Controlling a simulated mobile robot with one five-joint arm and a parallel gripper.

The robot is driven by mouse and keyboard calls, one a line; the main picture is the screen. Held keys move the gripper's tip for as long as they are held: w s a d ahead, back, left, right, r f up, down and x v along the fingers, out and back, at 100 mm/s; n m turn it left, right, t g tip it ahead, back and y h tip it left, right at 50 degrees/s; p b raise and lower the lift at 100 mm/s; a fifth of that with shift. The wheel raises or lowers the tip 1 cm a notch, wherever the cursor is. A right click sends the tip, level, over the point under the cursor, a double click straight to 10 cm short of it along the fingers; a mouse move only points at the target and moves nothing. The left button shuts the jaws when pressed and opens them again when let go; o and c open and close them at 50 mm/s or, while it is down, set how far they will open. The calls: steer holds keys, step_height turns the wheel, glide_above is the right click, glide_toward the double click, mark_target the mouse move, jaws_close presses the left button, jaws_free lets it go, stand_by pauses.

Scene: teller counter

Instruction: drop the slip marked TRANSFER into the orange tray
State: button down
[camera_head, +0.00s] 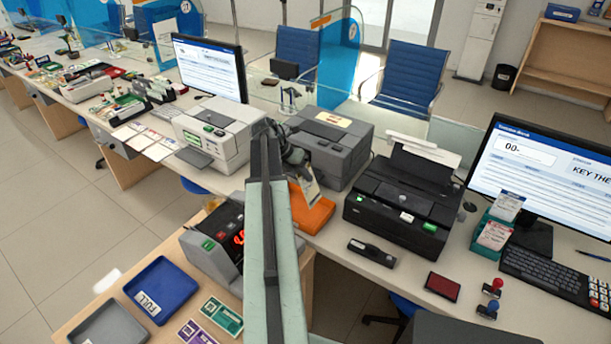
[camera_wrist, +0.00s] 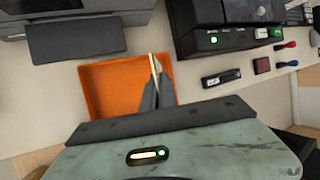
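The orange tray (camera_head: 318,216) stands on the counter, partly hidden by my arm in the head view. In the wrist view the orange tray (camera_wrist: 100,90) lies below my gripper (camera_wrist: 156,84). The fingers are closed on a thin pale slip (camera_wrist: 152,64), seen edge-on there. In the head view the slip (camera_head: 310,192) hangs tilted from my gripper (camera_head: 302,170), in front of or over the tray. Its marking is too small to read. I see no other thing in the tray's visible floor.
A black printer (camera_head: 400,205) stands right of the tray and a grey machine (camera_head: 330,145) behind it. A white printer (camera_head: 212,135) is at left. A stapler-like black item (camera_head: 372,252) and a red pad (camera_head: 442,287) lie in front. Blue tray (camera_head: 162,288) sits lower left.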

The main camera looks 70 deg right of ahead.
step_height(320, 180, down, 7)
steer(key=b, duration=0.6)
steer(key=c, duration=2.1)
jaws_free()
steer(key=o, duration=0.5)
steer(key=shift+r, duration=0.1)
step_height(320, 180, up, 7)
steer(key=p, duration=0.7)
